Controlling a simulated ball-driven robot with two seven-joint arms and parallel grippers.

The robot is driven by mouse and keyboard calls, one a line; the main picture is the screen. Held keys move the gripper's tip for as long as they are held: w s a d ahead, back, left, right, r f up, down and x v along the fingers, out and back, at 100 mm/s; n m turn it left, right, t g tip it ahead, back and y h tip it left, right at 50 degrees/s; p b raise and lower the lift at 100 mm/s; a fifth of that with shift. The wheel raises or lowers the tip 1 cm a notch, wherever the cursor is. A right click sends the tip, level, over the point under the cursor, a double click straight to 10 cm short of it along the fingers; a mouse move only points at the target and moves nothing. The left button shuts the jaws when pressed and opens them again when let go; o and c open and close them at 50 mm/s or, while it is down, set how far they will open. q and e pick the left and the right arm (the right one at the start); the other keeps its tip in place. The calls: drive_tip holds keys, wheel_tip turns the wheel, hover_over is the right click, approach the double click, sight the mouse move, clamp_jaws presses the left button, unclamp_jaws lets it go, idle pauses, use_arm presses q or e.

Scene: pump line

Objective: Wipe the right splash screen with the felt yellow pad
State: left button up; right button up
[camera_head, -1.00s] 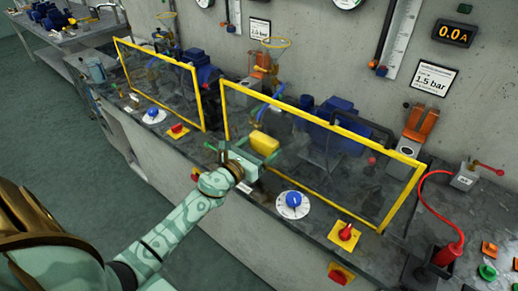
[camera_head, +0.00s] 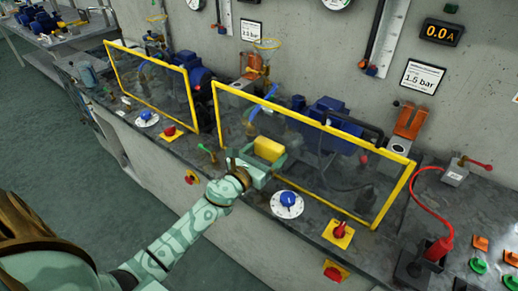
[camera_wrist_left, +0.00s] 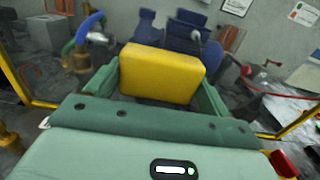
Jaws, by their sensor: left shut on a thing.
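The right splash screen (camera_head: 330,175) is a clear panel in a yellow frame, standing upright on the bench. My left gripper (camera_head: 268,160) is shut on the felt yellow pad (camera_head: 268,149) and holds it at the left part of that screen's front. I cannot tell whether the pad touches the panel. In the left wrist view the yellow pad (camera_wrist_left: 162,73) sits between the two green fingers (camera_wrist_left: 160,85), with the screen's yellow frame on either side. The left splash screen (camera_head: 150,85) stands further left. My right gripper is not in view.
A blue dial (camera_head: 287,203) and a red switch on a yellow plate (camera_head: 338,233) lie in front of the right screen. A blue pump (camera_head: 335,125) and pipes stand behind it. A red cable (camera_head: 420,200) runs at the right.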

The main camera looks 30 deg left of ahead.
sight(255, 146)
use_arm(q)
drive_tip(key=shift+w, duration=0.1)
drive_tip(key=shift+w+a+b, duration=0.15)
drive_tip(key=shift+a+b, duration=0.4)
drive_tip(key=shift+a, duration=0.85)
drive_tip(key=shift+w+a+r, duration=0.1)
drive_tip(key=shift+a+r, duration=0.05)
drive_tip(key=shift+a, duration=0.45)
drive_tip(key=s, duration=0.5)
drive_tip(key=shift+a+f, duration=0.15)
drive_tip(key=shift+f, duration=0.05)
drive_tip(key=shift+s, duration=0.4)
